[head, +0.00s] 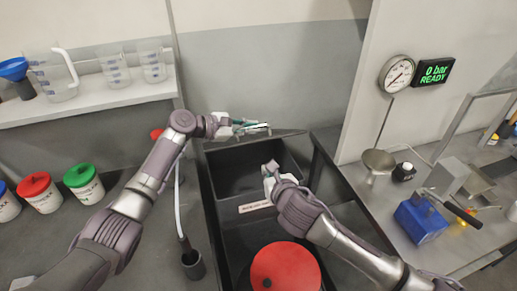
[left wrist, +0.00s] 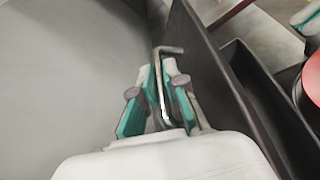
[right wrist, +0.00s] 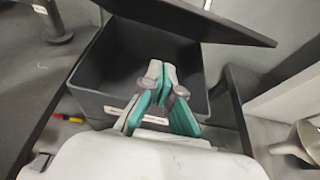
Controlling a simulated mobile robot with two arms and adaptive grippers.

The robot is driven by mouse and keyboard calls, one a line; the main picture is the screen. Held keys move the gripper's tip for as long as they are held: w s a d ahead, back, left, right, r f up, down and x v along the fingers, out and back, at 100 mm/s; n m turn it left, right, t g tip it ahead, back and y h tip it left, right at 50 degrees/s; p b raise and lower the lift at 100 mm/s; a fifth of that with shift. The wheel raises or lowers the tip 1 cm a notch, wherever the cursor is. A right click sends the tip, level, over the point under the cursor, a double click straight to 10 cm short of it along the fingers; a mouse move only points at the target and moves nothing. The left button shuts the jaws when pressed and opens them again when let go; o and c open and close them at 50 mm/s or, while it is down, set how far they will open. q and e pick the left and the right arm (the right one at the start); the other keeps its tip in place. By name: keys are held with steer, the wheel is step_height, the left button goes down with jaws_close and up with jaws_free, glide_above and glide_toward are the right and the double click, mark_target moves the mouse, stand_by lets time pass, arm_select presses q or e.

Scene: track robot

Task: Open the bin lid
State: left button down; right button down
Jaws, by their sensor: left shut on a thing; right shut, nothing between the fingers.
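The dark bin (head: 240,180) stands in the middle of the head view, with its inside visible. Its dark lid (right wrist: 200,18) is raised and tilted over the bin in the right wrist view; it also shows in the left wrist view (left wrist: 212,75). My left gripper (head: 265,128) is at the back of the bin, shut on a bent metal handle (left wrist: 163,85) beside the lid. Where the handle joins the lid is hard to see. My right gripper (right wrist: 158,75) is shut and empty at the bin's opening, near its front wall.
A red round lid (head: 286,268) is in front of the bin. Several jars with coloured lids (head: 84,182) stand at left, under a shelf with beakers (head: 113,68). A bench with a blue block (head: 420,222) is at right. A grey wall (head: 265,75) stands behind the bin.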

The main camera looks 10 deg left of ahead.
arm_select(q)
steer(key=shift+a, duration=0.1)
arm_select(e)
steer(key=w+a, duration=0.3)
steer(key=w, duration=0.5)
steer(key=shift+w+a+r, duration=0.25)
